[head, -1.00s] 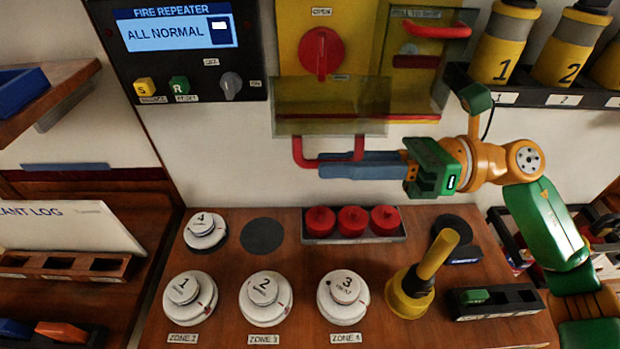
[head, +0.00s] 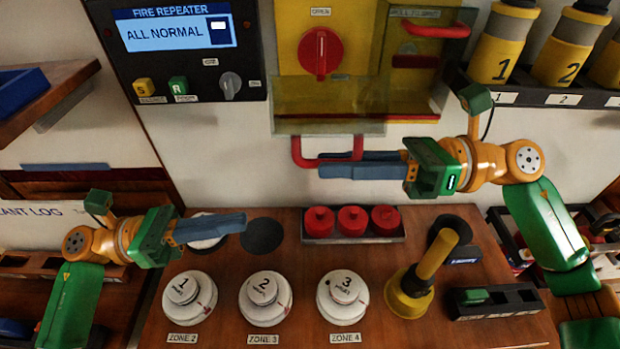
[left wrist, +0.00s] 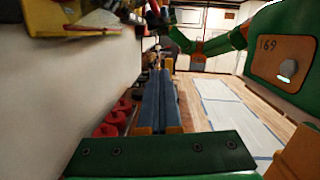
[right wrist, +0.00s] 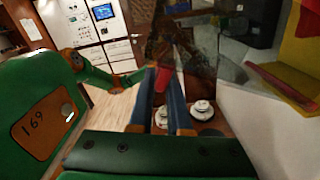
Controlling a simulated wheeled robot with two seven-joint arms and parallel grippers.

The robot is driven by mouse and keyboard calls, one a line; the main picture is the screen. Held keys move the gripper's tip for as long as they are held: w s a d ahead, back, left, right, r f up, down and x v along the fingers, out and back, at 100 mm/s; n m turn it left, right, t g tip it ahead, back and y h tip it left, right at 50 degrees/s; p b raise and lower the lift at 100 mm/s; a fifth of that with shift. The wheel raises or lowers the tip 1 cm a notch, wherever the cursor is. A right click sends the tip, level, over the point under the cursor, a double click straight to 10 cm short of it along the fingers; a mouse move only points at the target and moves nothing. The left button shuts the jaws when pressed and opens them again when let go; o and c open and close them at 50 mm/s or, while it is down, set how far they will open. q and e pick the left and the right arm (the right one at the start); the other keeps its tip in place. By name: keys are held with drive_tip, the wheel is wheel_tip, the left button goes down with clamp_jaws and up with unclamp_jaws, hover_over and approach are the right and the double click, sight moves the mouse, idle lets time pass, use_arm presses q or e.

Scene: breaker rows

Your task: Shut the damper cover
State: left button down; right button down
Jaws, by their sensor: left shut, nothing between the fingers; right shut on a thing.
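The damper cover (head: 330,120) is a clear, yellowish pane at the lower part of a yellow panel (head: 290,40) with a red knob (head: 320,52). It stands out from the panel; the right wrist view also shows the clear pane (right wrist: 205,50). A red handle (head: 297,152) hangs at the pane's lower edge. My right gripper (head: 322,165) is shut on this handle, whose red also shows between the fingers in the right wrist view (right wrist: 163,78). My left gripper (head: 243,222) is shut and empty, above the detector numbered 4 (head: 205,243), which it partly hides.
Numbered white detectors (head: 265,298) stand on the wooden desk below. Red caps in a tray (head: 352,238) sit under my right gripper. A yellow handled tool (head: 410,292) stands to the right. Yellow cylinders (head: 505,45) stand on an upper right shelf.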

use_arm(q)
drive_tip(key=w+d+r+n+h, duration=0.1)
drive_tip(key=d+r, duration=0.5)
drive_tip(key=d, duration=0.5)
drive_tip(key=shift+w+d+r, duration=0.2)
drive_tip(key=shift+d+r, duration=0.05)
